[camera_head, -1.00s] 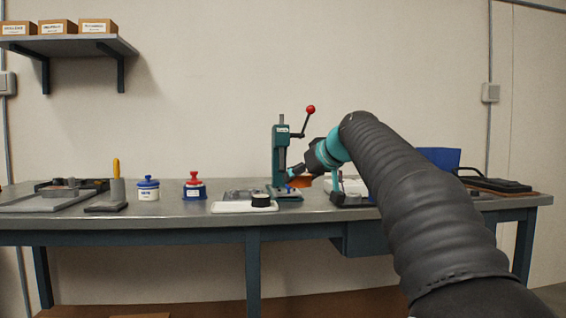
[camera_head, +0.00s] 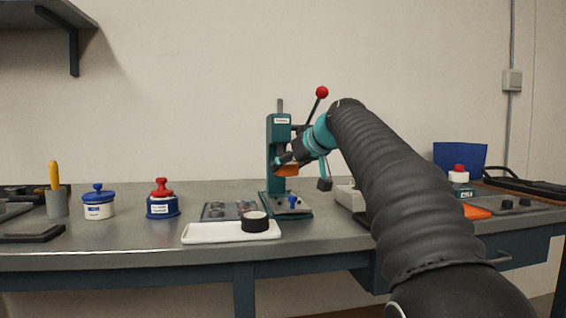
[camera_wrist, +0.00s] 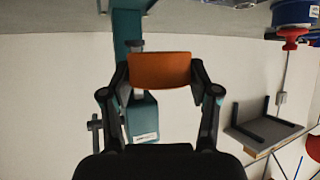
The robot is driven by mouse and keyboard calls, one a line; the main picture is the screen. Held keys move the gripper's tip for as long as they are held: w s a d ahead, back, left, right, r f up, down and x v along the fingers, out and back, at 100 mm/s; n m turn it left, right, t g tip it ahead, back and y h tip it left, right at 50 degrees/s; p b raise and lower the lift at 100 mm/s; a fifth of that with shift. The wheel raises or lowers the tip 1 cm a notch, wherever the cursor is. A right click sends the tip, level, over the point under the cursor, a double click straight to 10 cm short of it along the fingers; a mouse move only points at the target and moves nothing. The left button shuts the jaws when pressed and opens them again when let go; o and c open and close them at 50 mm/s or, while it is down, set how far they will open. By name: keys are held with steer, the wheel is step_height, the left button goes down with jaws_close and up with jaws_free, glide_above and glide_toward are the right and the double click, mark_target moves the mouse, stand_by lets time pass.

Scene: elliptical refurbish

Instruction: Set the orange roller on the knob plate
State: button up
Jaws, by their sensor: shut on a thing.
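The orange roller (camera_head: 287,170) is held in my gripper (camera_head: 283,164), up off the table in front of the teal press. In the wrist view, the orange roller (camera_wrist: 160,69) lies crosswise between the two fingertips of my gripper (camera_wrist: 160,72), which is shut on it. A grey plate with dark round knobs (camera_head: 511,211) lies at the right end of the table, well to the right of my gripper; it looks like the knob plate. My arm covers part of the table between them.
The teal press (camera_head: 279,145) with a red-balled lever stands close to my gripper. A white tray (camera_head: 205,236) with a black round piece lies in front. A blue bin (camera_head: 460,157) and an orange flat piece (camera_head: 475,212) are at right. Lidded blue and red pots stand left.

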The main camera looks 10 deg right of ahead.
mark_target(288, 202)
steer(key=shift+w+f, duration=0.15)
steer(key=shift+f, duration=0.05)
step_height(288, 202, down, 4)
steer(key=b, duration=0.3)
steer(key=shift+a+r+b, duration=0.1)
steer(key=shift+r+b, duration=0.1)
steer(key=shift+b, duration=0.2)
steer(key=shift+f+b, duration=0.8)
steer(key=shift+f, duration=0.05)
steer(key=shift+s, duration=0.3)
steer(key=shift+f+b, duration=0.5)
stand_by(0.5)
steer(key=o, duration=0.9)
steer(key=shift+c, duration=0.2)
steer(key=v, duration=1.1)
